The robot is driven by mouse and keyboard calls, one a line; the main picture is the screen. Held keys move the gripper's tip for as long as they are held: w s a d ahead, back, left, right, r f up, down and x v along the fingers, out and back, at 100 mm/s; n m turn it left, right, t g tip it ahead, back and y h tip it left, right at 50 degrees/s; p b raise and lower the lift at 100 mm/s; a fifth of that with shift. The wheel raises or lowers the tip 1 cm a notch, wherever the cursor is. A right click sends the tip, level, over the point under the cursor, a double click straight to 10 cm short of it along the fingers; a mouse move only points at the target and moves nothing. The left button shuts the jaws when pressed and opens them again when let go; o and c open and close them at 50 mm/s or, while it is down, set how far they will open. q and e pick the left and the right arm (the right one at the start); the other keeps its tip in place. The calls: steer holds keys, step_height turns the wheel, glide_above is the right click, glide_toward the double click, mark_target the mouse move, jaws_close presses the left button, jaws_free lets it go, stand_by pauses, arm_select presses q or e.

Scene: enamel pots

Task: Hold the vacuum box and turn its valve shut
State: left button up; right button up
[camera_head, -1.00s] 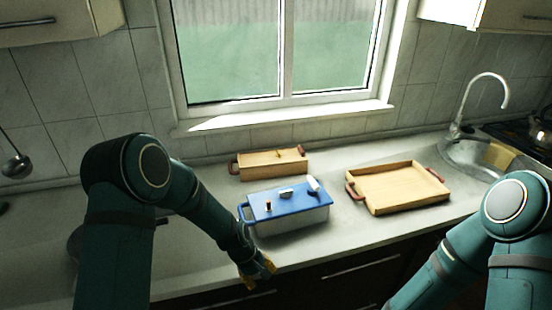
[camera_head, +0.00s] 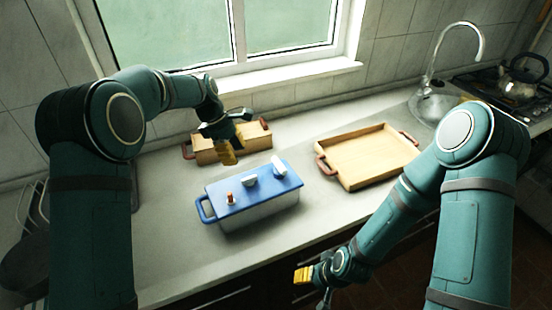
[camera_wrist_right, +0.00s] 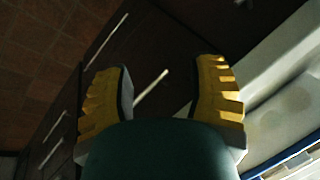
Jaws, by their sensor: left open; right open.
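The vacuum box (camera_head: 262,213) is a white box with a blue lid and a blue handle at its left end, standing on the counter in the head view. On the lid are a small orange-red knob (camera_head: 230,198), a white knob (camera_head: 250,180) and a white block (camera_head: 278,167); I cannot tell which is the valve. My left gripper (camera_head: 227,153) is open, pointing down behind the box, in front of a wooden box. My right gripper (camera_head: 303,275) is open and empty at the counter's front edge, apart from the box; its yellow fingers also show in the right wrist view (camera_wrist_right: 160,90).
A wooden box (camera_head: 258,133) with reddish handles stands behind the vacuum box, partly hidden by my left gripper. A wooden tray (camera_head: 365,158) lies to the right. A faucet (camera_head: 440,55) and kettle (camera_head: 521,76) are far right. The counter before the vacuum box is clear.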

steer(key=n, duration=0.1)
steer(key=m+t+y, duration=0.5)
steer(key=m+t, duration=0.4)
steer(key=m, duration=2.5)
glide_toward(287, 173)
arm_select(q)
steer(key=shift+s, duration=0.25)
arm_select(e)
steer(key=x, duration=1.1)
steer(key=shift+f, duration=0.1)
jaws_close()
